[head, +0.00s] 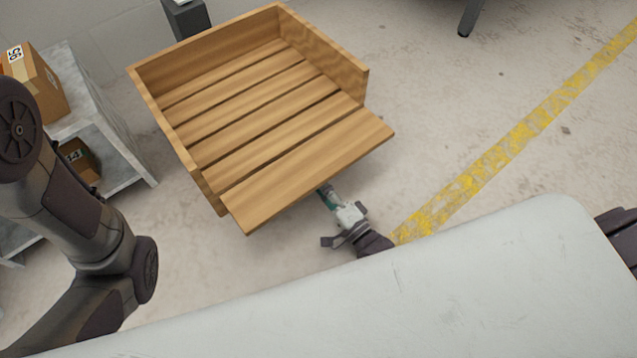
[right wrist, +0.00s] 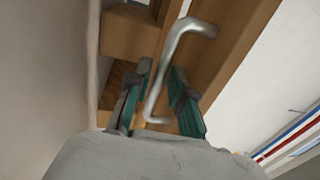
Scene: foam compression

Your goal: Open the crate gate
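The wooden crate (head: 245,100) stands in the upper middle of the head view, with a slatted floor and raised walls on its other sides. Its gate, the front board (head: 310,170), is swung down and outward, sticking out past the side walls. My right gripper (head: 328,197) is at the gate's outer edge, its fingertips partly hidden under the board. In the right wrist view, its green-lined fingers (right wrist: 160,98) are apart on either side of the bent metal handle (right wrist: 172,50), with gaps visible. My left arm shows at the left, but its gripper is out of view.
A grey shelf (head: 118,135) with cardboard boxes (head: 38,85) stands left of the crate. A dark grey post (head: 187,18) is behind it. A yellow floor line (head: 520,130) runs at the right. The concrete floor (head: 460,90) right of the crate is clear.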

